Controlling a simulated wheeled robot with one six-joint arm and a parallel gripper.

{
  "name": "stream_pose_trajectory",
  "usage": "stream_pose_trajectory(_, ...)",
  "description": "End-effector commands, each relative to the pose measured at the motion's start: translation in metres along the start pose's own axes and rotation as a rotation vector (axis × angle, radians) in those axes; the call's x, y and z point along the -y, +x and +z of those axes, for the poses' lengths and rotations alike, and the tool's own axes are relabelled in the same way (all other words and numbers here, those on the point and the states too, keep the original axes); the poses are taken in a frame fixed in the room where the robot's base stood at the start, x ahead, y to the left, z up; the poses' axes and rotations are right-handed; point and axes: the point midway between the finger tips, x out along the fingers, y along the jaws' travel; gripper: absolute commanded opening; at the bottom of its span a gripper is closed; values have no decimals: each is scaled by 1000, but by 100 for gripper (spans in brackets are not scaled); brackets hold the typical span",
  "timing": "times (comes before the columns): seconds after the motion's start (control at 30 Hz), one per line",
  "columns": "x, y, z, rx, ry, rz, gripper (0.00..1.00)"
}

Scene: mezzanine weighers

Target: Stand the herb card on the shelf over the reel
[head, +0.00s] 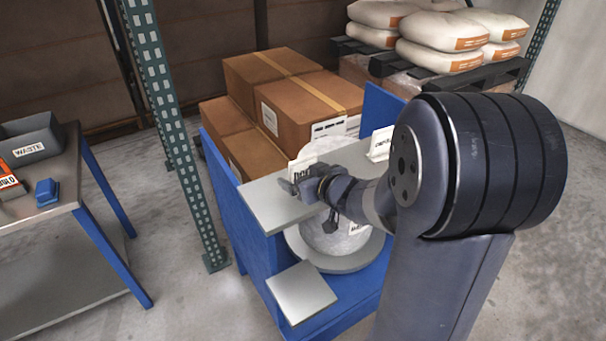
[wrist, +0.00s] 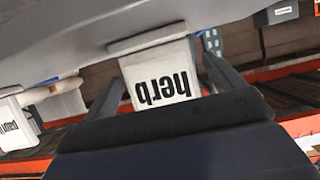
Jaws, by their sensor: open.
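The herb card (wrist: 160,80) is a white card with black lettering. It appears inverted in the wrist view, its foot against the grey shelf surface (wrist: 60,35). My gripper (wrist: 163,72) is open, with one finger on each side of the card; I cannot tell whether either touches it. In the head view my gripper (head: 302,188) is over the grey shelf (head: 268,208), and a white card (head: 304,165) with partly hidden lettering stands just behind it. The pale round reel (head: 325,240) sits below the shelf, partly hidden by my arm.
Another white card (head: 381,143) stands farther right on the shelf; a lettered card (wrist: 14,122) shows at left in the wrist view. Cartons (head: 300,95) are behind. A green post (head: 170,120) stands left of the blue stand (head: 258,250). A small grey plate (head: 301,291) is lower front.

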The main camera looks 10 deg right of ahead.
Motion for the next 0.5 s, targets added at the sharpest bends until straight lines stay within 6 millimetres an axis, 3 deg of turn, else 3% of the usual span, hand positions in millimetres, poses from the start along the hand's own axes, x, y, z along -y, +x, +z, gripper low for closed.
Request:
stream_pose_trajectory(0.3, -1, -69, -4, -2, 1, 5, 89)
stream_pose_trajectory(0.5, -1, -100, -2, -1, 0, 4, 89)
